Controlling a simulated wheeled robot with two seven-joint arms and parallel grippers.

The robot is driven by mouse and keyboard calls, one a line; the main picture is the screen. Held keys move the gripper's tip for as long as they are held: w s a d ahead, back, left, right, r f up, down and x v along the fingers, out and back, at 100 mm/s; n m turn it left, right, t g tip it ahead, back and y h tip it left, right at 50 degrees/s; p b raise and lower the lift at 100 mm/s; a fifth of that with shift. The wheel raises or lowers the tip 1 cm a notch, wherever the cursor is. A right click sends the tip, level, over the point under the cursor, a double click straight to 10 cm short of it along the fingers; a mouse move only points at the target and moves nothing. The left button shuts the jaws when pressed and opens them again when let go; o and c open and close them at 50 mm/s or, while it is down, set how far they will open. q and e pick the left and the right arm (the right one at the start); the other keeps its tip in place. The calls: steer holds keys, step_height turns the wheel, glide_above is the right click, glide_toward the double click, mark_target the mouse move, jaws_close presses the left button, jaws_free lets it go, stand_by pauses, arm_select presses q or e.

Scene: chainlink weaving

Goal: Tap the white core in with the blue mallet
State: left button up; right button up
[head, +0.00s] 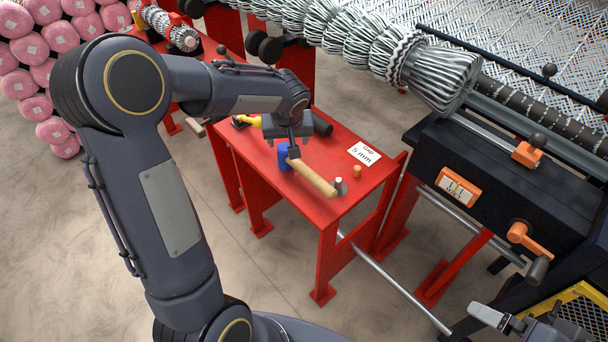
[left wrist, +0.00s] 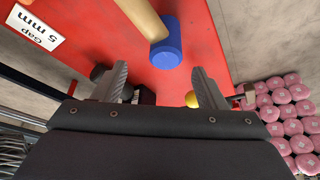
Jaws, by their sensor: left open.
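The mallet lies on the red table (head: 270,190), its blue head (head: 284,156) at the left and its wooden handle (head: 313,178) pointing to the lower right. My left gripper (head: 294,149) is over the table by the blue head. In the left wrist view the two fingers of the gripper (left wrist: 162,75) are apart with nothing between them, and the blue head (left wrist: 165,54) lies just beyond the fingertips. I cannot make out the white core for certain; a small pale-topped piece (head: 339,184) stands by the handle's end. My right gripper (head: 488,316) shows partly at the lower right.
A "Gap 5 mm" card (head: 364,153), a small orange piece (head: 357,172) and a dark cylinder (head: 321,127) are on the table. A black-and-white mesh roll (head: 440,78) and a black machine (head: 480,165) with orange parts stand at the right. Pink rolls (head: 62,75) are stacked far left.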

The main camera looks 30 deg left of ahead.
mark_target(285, 147)
arm_select(q)
steer(key=x, duration=0.7)
steer(key=shift+s+a+f, duration=0.25)
steer(key=shift+a+f, duration=0.1)
steer(key=c, duration=1.4)
steer(key=shift+r, duration=0.7)
step_height(285, 147, up, 3)
steer(key=shift+s+f+p, duration=0.15)
steer(key=shift+f+p, duration=0.1)
steer(key=shift+p, duration=0.05)
steer(key=s+r, duration=0.2)
steer(key=r, duration=0.1)
steer(key=s+d+r, duration=0.1)
steer(key=s+r, duration=0.1)
steer(key=s, duration=0.1)
steer(key=shift+d+r, duration=0.15)
steer(key=shift+r, duration=0.25)
steer(key=s+r, duration=0.1)
steer(key=s, duration=0.1)
steer(key=s+d+r, duration=0.1)
steer(key=s, duration=0.2)
steer(key=s+d+r, duration=0.1)
steer(key=s, duration=0.2)
steer(key=shift+s+d+r+b, duration=0.1)
steer(key=shift+s+r+b, duration=0.1)
steer(key=shift+b, duration=0.15)
jaws_close()
